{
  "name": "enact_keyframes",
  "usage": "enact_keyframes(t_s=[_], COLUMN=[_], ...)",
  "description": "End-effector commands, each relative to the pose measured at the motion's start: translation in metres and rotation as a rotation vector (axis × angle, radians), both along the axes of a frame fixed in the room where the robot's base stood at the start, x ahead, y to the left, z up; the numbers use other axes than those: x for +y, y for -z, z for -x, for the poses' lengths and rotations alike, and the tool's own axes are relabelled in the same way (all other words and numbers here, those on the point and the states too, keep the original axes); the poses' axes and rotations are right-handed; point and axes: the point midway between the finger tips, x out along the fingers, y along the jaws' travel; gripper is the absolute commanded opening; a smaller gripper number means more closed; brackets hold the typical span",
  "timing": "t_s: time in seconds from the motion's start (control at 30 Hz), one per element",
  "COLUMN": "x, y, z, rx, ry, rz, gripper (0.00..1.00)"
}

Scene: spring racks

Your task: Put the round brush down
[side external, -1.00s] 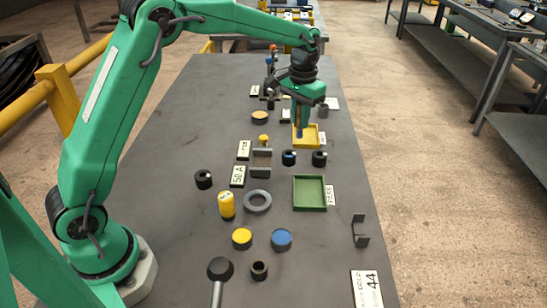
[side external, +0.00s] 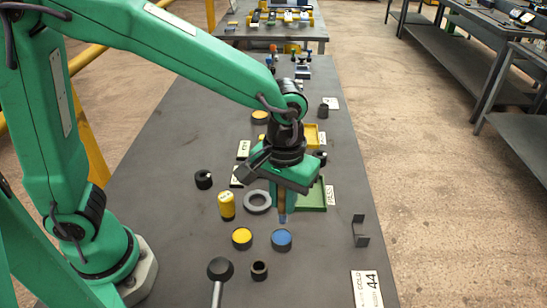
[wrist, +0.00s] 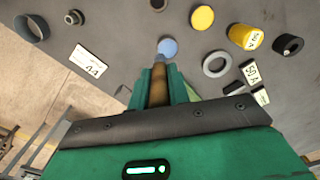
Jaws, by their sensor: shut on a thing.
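My gripper (side external: 283,196) hangs over the table, above and slightly behind the blue disc. Its jaws are shut on the round brush (side external: 283,208), which points down, its brown body between the fingers and a bluish-grey tip below. In the wrist view the brown body of the brush (wrist: 158,88) shows between the green fingers of my gripper (wrist: 160,80). The lower end of the brush overlaps the blue disc in that view, so its tip is hard to make out. The brush looks clear of the table, though the exact gap is unclear.
The blue disc (side external: 282,240) and a yellow disc (side external: 242,238) lie nearby. A grey ring (side external: 257,201) and yellow cylinder (side external: 226,206) stand to the left. The green tray (side external: 318,206) is partly hidden behind my gripper. A dark bracket (side external: 360,232) stands right; table between is clear.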

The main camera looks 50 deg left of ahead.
Motion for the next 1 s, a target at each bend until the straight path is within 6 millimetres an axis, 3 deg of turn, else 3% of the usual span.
enact_keyframes(t_s=[0.1, 0.33, 0.67, 1.0], x=[-0.006, -0.007, -0.007, -0.006], y=[0.004, 0.01, 0.014, 0.054], z=[0.031, 0.065, 0.072, 0.073], rx=[0.0, 0.0, 0.001, 0.004], ry=[-0.023, -0.061, -0.071, -0.071], rz=[0.0, 0.001, -0.001, -0.004], gripper=[0.0, 0.0, 0.0, 0.0])
